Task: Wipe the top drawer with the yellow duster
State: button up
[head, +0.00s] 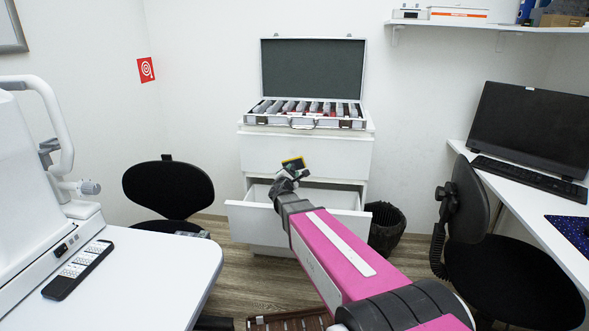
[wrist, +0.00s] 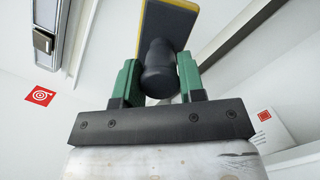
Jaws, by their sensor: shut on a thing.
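The yellow duster (head: 293,162) has a dark pad with a yellow edge. In the wrist view the duster (wrist: 165,25) shows its dark knob between the green fingers of my gripper (wrist: 158,78). My gripper is shut on that knob; in the head view my gripper (head: 288,174) is small and partly hidden by my arm. The top drawer (head: 335,155) of the white cabinet is closed. The duster appears in front of its lower part; I cannot tell whether they touch. The drawer below (head: 255,217) is pulled open and looks empty where visible.
An open case (head: 312,68) of lenses stands on the cabinet. A black bin (head: 387,228) is right of the cabinet. Black chairs stand at left (head: 168,190) and right (head: 500,260). A white table (head: 140,270) is at front left, a desk (head: 520,195) with a monitor (head: 530,125) at right.

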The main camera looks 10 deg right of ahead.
aim_at(285, 161)
jog(key=w+a+r, duration=0.2)
jog(key=a, duration=0.1)
jog(key=shift+w+a, duration=0.1)
jog(key=shift+w, duration=0.2)
jog(key=shift+f+x, duration=0.1)
jog(key=shift+x, duration=1.35)
jog(key=shift+f+x, duration=0.15)
jog(key=shift+x, duration=1.3)
jog(key=shift+w, duration=1.05)
jog(key=shift+s+d, duration=0.35)
jog(key=shift+d, duration=0.55)
jog(key=shift+s+d, duration=0.35)
jog(key=shift+d, duration=0.5)
jog(key=shift+w, duration=0.2)
